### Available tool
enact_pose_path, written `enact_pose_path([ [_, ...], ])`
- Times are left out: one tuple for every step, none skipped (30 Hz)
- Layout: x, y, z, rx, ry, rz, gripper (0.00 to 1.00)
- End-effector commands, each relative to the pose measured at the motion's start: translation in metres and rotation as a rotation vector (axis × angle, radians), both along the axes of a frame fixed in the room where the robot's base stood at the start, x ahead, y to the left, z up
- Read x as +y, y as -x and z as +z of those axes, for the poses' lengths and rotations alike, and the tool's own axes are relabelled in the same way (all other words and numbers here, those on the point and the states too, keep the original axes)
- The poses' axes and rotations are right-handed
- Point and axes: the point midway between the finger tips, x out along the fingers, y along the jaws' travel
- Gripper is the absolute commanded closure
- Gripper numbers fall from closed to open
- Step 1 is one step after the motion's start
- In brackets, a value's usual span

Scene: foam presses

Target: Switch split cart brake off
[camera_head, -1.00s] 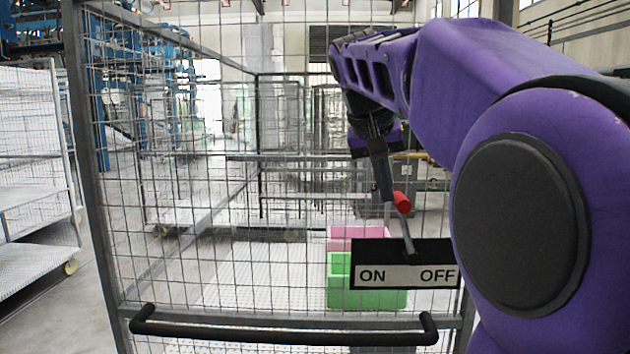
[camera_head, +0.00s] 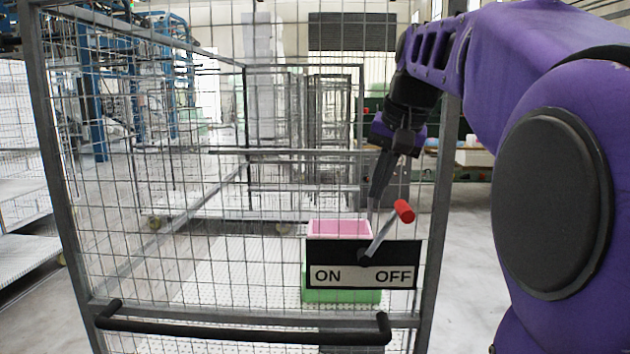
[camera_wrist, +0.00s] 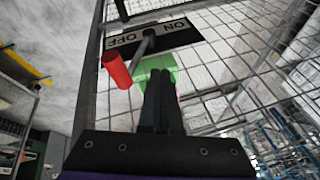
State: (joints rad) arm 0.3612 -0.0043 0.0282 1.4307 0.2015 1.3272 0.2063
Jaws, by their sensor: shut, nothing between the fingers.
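The brake lever has a grey shaft (camera_head: 381,235) and a red knob (camera_head: 404,211). Its pivot is on a black and white ON/OFF plate (camera_head: 338,276) on the mesh cart. The lever tilts to the right, its knob above the OFF side. The wrist view shows the red knob (camera_wrist: 116,69) and the plate (camera_wrist: 180,38) upside down, with the lever leaning to the OFF side. My gripper (camera_head: 373,205) is shut and empty, pointing down just left of the shaft in the head view. I cannot tell whether it touches the shaft.
The cart's mesh front (camera_head: 150,230) has a black handlebar (camera_head: 240,332) low down. A pink crate (camera_head: 339,228) and a green crate (camera_head: 340,296) stand behind the plate. Another cart (camera_head: 22,230) is at the left. Bare floor (camera_head: 470,245) shows at the right.

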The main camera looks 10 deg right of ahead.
Motion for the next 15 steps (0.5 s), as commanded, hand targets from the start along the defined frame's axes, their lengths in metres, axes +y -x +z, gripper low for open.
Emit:
enact_pose_path([
  [-0.003,0.001,0.000,-0.006,-0.027,-0.004,1.00],
  [-0.005,0.002,0.000,-0.011,-0.043,-0.004,1.00],
  [-0.007,0.002,-0.001,-0.018,-0.066,-0.004,1.00],
  [-0.010,0.003,-0.001,-0.024,-0.083,-0.005,1.00],
  [-0.012,0.004,-0.002,-0.029,-0.100,-0.005,1.00],
  [-0.015,0.004,-0.003,-0.035,-0.127,-0.005,1.00],
  [-0.018,0.005,-0.004,-0.040,-0.146,-0.006,1.00],
  [-0.021,0.006,-0.005,-0.047,-0.166,-0.006,1.00],
  [-0.025,0.007,-0.006,-0.054,-0.191,-0.006,1.00],
  [-0.027,0.008,-0.006,-0.060,-0.207,-0.005,1.00],
  [-0.029,0.008,-0.007,-0.065,-0.223,-0.005,1.00],
  [-0.031,0.009,-0.008,-0.064,-0.218,-0.001,1.00],
  [-0.033,0.010,-0.008,-0.063,-0.217,0.000,1.00],
  [-0.035,0.010,-0.009,-0.063,-0.217,-0.001,1.00],
  [-0.038,0.011,-0.010,-0.063,-0.216,-0.001,1.00],
])
